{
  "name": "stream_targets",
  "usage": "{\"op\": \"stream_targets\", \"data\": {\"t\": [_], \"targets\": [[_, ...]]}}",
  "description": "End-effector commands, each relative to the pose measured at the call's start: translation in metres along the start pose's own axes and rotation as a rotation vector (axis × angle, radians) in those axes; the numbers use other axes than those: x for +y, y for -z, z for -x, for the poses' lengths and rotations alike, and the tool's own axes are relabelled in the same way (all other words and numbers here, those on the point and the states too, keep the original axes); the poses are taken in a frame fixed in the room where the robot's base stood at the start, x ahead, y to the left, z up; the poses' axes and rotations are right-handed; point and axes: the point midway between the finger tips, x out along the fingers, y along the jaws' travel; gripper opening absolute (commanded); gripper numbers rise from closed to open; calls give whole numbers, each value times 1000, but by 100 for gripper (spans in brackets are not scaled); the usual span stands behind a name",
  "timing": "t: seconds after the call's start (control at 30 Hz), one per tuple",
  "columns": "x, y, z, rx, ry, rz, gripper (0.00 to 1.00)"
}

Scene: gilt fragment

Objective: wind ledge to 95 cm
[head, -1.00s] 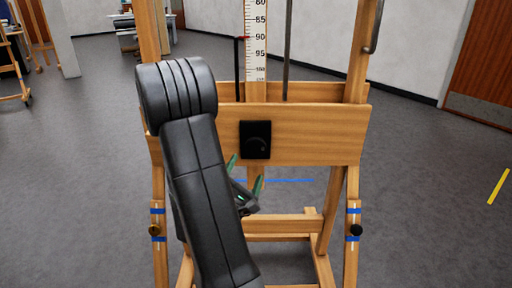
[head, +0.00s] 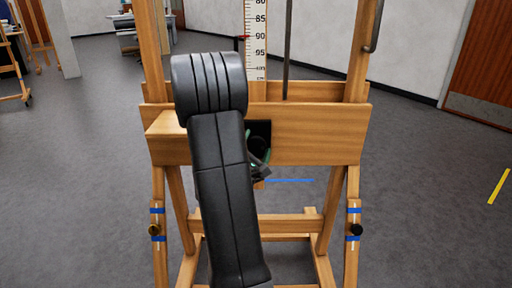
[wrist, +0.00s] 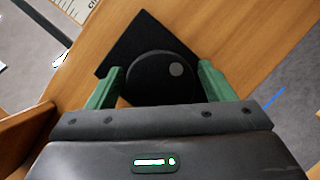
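The wooden easel's ledge (head: 310,135) is a broad board across the frame. A round black knob (wrist: 160,78) on a square black plate (wrist: 128,38) is on its front; the plate also shows in the head view (head: 262,128), partly hidden by my arm. My gripper (wrist: 162,70) is open, its two green fingers on either side of the knob, with no clear grip on it. The upright scale (head: 256,50) carries printed numbers, and a red pointer (head: 243,38) stands at about 90.
A metal rod (head: 287,55) stands behind the ledge. Grey floor around the easel is open, with a yellow strip (head: 498,186) at right.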

Motion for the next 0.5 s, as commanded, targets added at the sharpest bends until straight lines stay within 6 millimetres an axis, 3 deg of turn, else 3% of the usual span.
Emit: {"op": "stream_targets", "data": {"t": [0.03,0.17,0.5], "targets": [[0,0,0,0,0,0,65],[0,0,0,0,0,0,40],[1,0,0,2,15,-36,38]]}}
